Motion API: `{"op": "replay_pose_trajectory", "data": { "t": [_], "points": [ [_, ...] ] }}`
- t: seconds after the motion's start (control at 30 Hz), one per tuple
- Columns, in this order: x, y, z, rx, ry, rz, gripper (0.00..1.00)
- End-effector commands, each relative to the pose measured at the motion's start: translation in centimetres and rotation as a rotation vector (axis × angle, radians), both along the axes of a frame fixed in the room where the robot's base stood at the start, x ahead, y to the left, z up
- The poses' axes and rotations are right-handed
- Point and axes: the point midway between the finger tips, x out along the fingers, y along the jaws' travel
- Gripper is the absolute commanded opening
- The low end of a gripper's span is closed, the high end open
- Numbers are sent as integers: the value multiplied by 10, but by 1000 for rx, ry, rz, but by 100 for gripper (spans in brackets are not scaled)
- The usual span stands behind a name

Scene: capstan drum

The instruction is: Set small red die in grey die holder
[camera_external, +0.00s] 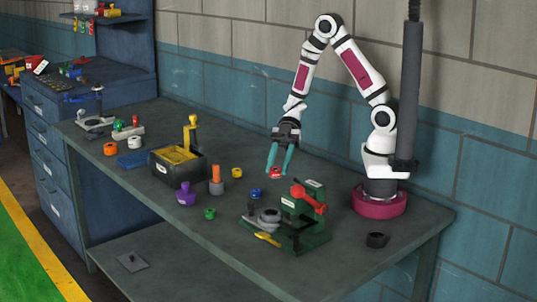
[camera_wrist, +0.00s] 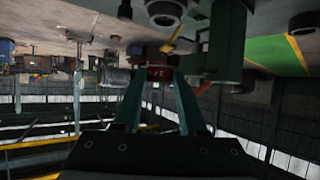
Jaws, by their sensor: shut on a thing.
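My gripper (camera_external: 276,172) is shut on the small red die (camera_external: 275,173), held between its teal fingertips above the table, apart from everything below. In the wrist view the red die (camera_wrist: 158,74) shows between the tips of my gripper (camera_wrist: 159,76). A grey round part (camera_external: 269,216), which looks like the grey die holder, sits on the left side of the green machine (camera_external: 303,235), below and in front of my gripper. A grey ring-shaped part also shows at the top of the wrist view (camera_wrist: 166,12), but I cannot tell whether it is the same one.
The green machine has a red-knobbed lever (camera_external: 312,200) and a yellow handle (camera_external: 267,239). A blue ring (camera_external: 256,193), yellow ring (camera_external: 237,173), green ring (camera_external: 210,214), purple part (camera_external: 186,194) and orange-handled tool (camera_external: 216,180) stand left. A black box (camera_external: 178,164) is farther left.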

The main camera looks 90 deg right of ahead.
Motion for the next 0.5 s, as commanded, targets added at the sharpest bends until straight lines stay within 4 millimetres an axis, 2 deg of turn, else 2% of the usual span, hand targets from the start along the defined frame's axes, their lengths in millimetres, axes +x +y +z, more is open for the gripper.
{"op": "replay_pose_trajectory", "data": {
  "t": [0.03, 0.1, 0.2, 0.27, 0.4, 0.5],
  "points": [
    [0, 16, -9, 0, 7, 8, 0],
    [4, 34, -20, 1, 4, 6, 0],
    [7, 51, -31, -1, 2, 4, 0],
    [8, 56, -36, -1, 2, 1, 0],
    [8, 58, -64, 0, 5, -2, 0],
    [9, 58, -75, -1, 1, -2, 0]
  ]
}}
